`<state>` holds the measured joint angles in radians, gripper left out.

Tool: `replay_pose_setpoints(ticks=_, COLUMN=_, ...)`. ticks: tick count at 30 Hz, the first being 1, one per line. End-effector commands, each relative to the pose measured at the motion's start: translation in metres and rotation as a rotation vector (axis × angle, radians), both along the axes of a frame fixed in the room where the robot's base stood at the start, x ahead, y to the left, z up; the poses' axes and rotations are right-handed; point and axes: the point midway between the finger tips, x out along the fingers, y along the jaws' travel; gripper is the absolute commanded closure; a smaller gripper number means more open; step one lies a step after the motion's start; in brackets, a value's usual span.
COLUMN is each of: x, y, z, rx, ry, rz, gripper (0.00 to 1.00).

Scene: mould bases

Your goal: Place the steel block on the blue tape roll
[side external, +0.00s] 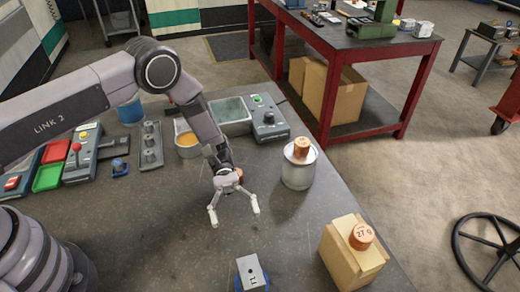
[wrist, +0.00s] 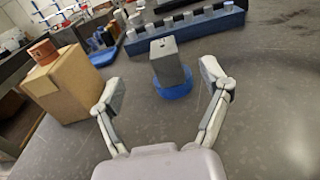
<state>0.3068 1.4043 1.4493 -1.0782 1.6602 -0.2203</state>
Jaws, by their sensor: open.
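The steel block (side external: 251,272) is a grey block with a dark mark on its top, at the bottom edge of the side view. It stands upright on the blue tape roll (side external: 238,283), whose rim shows around its base. In the wrist view the block (wrist: 171,64) rests on the roll (wrist: 174,88) and looks roughly centred. My gripper (side external: 235,217) is open and empty above the table, apart from the block. In the wrist view its fingers (wrist: 163,82) are spread wide, with the block between and beyond them.
A cardboard box (side external: 350,262) with a copper cylinder (side external: 362,236) on top stands right of the block. A white canister (side external: 298,172) carries another copper cylinder (side external: 301,148). A control box (side external: 270,125) and an orange-filled pot (side external: 188,145) stand further back. The table between is clear.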

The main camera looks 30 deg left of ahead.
Motion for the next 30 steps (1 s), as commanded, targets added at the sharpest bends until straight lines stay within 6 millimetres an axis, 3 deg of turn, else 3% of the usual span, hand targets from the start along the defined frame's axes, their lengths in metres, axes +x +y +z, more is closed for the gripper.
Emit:
replay_pose_setpoints(ticks=3, x=0.016, y=0.013, z=0.053, rx=0.021, ry=-0.155, rz=-0.036, gripper=0.23)
replay_pose_setpoints(ticks=7, x=0.021, y=0.042, z=0.12, rx=0.071, ry=-0.382, rz=-0.092, gripper=0.23)
replay_pose_setpoints(ticks=11, x=0.014, y=0.077, z=0.18, rx=0.137, ry=-0.616, rz=-0.143, gripper=0.23)
replay_pose_setpoints(ticks=15, x=-0.007, y=0.119, z=0.235, rx=0.222, ry=-0.871, rz=-0.196, gripper=0.23)
replay_pose_setpoints(ticks=22, x=-0.059, y=0.187, z=0.299, rx=0.399, ry=-1.286, rz=-0.28, gripper=0.23)
replay_pose_setpoints(ticks=30, x=-0.127, y=0.252, z=0.33, rx=0.648, ry=-1.712, rz=-0.388, gripper=0.23)
